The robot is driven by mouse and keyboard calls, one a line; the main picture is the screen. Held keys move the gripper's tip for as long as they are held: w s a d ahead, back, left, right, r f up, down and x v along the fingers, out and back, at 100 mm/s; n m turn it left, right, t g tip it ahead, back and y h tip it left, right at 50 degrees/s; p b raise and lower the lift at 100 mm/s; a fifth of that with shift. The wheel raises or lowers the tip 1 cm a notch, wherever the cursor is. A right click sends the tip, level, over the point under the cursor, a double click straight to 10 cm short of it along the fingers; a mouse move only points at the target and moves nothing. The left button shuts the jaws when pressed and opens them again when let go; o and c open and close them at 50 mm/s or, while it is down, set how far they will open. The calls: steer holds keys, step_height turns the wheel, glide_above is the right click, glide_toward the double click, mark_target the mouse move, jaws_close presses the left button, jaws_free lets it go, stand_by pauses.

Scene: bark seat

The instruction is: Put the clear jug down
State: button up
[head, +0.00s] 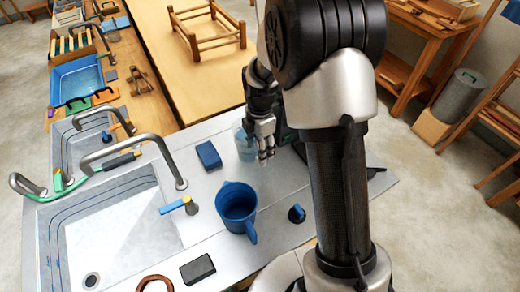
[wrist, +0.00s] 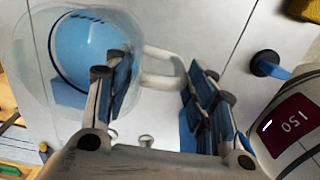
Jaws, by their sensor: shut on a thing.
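The clear jug (head: 244,143) is see-through and faintly blue, by the worktop behind the blue jug in the head view. My arm and gripper partly cover it there. In the wrist view the clear jug (wrist: 140,30) fills the upper left, with a blue round area showing inside or through it. Its clear handle (wrist: 163,68) reaches between the fingers of my gripper (wrist: 152,100). My gripper also shows in the head view (head: 265,152), shut on the handle. The jug looks roughly upright; I cannot tell whether its base touches the worktop.
A blue jug (head: 237,207) stands in front, and a blue block (head: 209,155) lies to the left. A blue-topped knob (head: 297,213) is at the right. The sink (head: 120,235) is at the left. A rounded device marked 150 (wrist: 295,130) is close right of the fingers.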

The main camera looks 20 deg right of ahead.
steer(key=shift+f, duration=0.55)
steer(key=shift+w+f, duration=0.1)
steer(key=o, duration=1.3)
steer(key=shift+c, duration=0.2)
step_height(320, 180, up, 12)
steer(key=p, duration=0.3)
steer(key=s+a+r+m+t, duration=0.2)
steer(key=s+r+m, duration=0.65)
steer(key=r, duration=0.25)
steer(key=s+r+m+t, duration=0.2)
steer(key=s+m, duration=0.9)
steer(key=s, duration=0.6)
steer(key=shift+a+r+m+t, duration=0.3)
steer(key=shift+a+r+m, duration=0.05)
steer(key=shift+a+r, duration=0.15)
